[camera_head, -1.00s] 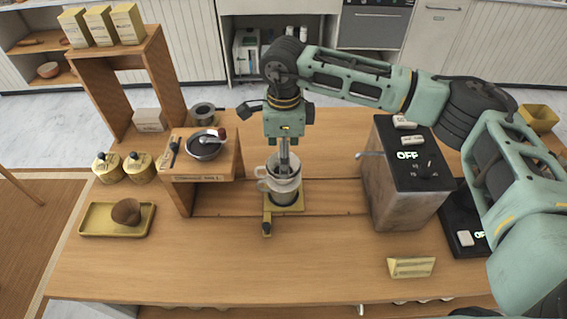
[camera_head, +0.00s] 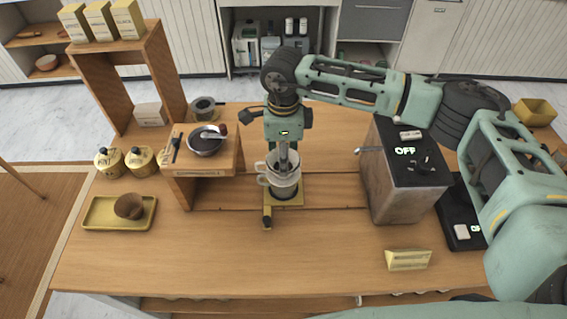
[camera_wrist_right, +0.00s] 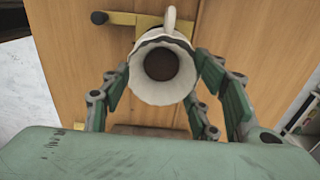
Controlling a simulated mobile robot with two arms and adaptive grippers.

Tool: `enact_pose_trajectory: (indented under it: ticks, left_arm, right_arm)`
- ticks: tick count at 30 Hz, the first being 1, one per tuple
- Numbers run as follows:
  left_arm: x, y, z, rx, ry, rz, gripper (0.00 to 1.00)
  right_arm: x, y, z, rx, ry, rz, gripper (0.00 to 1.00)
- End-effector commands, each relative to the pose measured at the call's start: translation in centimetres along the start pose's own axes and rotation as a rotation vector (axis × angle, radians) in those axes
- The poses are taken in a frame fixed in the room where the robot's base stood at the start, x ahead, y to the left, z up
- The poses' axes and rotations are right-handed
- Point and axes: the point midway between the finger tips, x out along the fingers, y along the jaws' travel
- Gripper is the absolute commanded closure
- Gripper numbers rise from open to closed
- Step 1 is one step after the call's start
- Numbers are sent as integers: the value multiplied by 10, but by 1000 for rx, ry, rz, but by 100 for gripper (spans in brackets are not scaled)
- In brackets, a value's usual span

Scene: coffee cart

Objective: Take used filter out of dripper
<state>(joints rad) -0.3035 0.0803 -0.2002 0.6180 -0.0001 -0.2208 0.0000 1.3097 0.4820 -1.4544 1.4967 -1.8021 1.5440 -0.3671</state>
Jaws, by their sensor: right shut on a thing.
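The used filter (camera_wrist_right: 182,87), pale with a fluted rim and dark grounds at its centre, lies between my right gripper's green fingers in the right wrist view. My right gripper (camera_wrist_right: 165,78) is shut on it from both sides. In the head view my right gripper (camera_head: 284,160) points straight down into the white dripper (camera_head: 284,179), which stands over the yellow-based stand (camera_head: 297,198). The fingers hide most of the filter there. A pale handle (camera_wrist_right: 169,18) shows beyond the filter in the wrist view. My left gripper is not in view.
A small wooden shelf with a dark bowl (camera_head: 205,146) stands left of the dripper. A grey machine box (camera_head: 400,190) stands to the right. A yellow tray (camera_head: 96,214) with a brown round object (camera_head: 129,206) lies at the left. The front table area is mostly clear.

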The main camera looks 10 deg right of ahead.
Motion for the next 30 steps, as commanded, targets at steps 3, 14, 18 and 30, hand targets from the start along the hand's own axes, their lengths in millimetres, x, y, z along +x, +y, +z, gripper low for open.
enact_pose_trajectory:
  ticks: [3, 14, 18, 30]
  left_arm:
    - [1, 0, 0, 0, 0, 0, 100]
    - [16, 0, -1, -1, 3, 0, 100]
    - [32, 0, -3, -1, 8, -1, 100]
    - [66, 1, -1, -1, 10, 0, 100]
  right_arm:
    - [4, 2, -2, 0, 5, 6, 55]
    - [-12, 1, -1, 0, 4, 2, 55]
    - [-36, 0, -1, 0, 2, -2, 55]
    - [-82, 16, -80, 4, 2, 0, 55]
